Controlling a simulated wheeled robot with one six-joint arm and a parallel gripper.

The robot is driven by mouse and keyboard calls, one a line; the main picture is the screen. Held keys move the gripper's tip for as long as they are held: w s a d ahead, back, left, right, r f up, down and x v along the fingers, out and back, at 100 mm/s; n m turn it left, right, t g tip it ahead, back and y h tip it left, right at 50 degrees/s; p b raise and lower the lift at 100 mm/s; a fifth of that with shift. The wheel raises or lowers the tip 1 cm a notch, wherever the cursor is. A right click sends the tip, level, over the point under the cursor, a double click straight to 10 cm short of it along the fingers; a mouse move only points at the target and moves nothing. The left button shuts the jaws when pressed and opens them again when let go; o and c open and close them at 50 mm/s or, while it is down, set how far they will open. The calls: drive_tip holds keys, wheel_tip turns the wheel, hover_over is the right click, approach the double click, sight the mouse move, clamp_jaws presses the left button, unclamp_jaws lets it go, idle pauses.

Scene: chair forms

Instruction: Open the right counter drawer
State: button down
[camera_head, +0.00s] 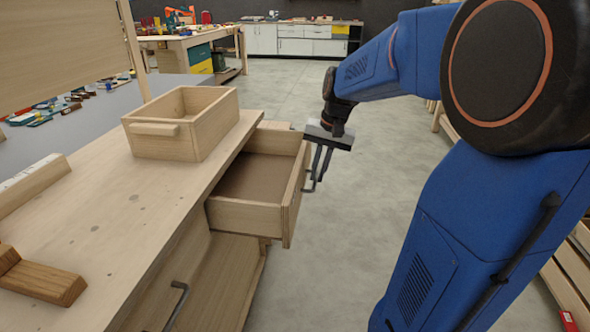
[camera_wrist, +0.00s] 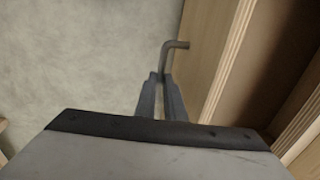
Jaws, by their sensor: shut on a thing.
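A wooden counter drawer (camera_head: 247,208) stands pulled well out from under the counter (camera_head: 90,215) in the head view; its inside looks empty. Its dark bar handle (camera_head: 308,188) is on the drawer front. My gripper (camera_head: 318,175) is shut on the handle, with the fingers pointing down. In the wrist view the two fingers (camera_wrist: 162,95) close around the grey handle (camera_wrist: 170,62), whose bent end sticks out past them. The drawer front (camera_wrist: 205,50) is beside the fingers on the right.
An open wooden box (camera_head: 180,125) sits on the counter above the drawer. Another dark handle (camera_head: 177,303) shows at the lower left. Wood blocks (camera_head: 40,282) lie on the counter. Grey floor (camera_head: 350,240) beside the drawer is clear.

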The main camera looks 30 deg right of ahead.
drive_tip(key=s+d, duration=0.4)
drive_tip(key=d, duration=0.1)
drive_tip(key=shift+d, duration=0.25)
drive_tip(key=shift+r, duration=0.1)
drive_tip(key=c, duration=2.1)
unclamp_jaws()
drive_tip(key=d+r, duration=0.1)
drive_tip(key=r, duration=0.4)
drive_tip(key=s+r, duration=0.1)
drive_tip(key=r, duration=0.5)
drive_tip(key=s+d+r, duration=0.1)
drive_tip(key=r, duration=0.5)
drive_tip(key=shift+d, duration=0.35)
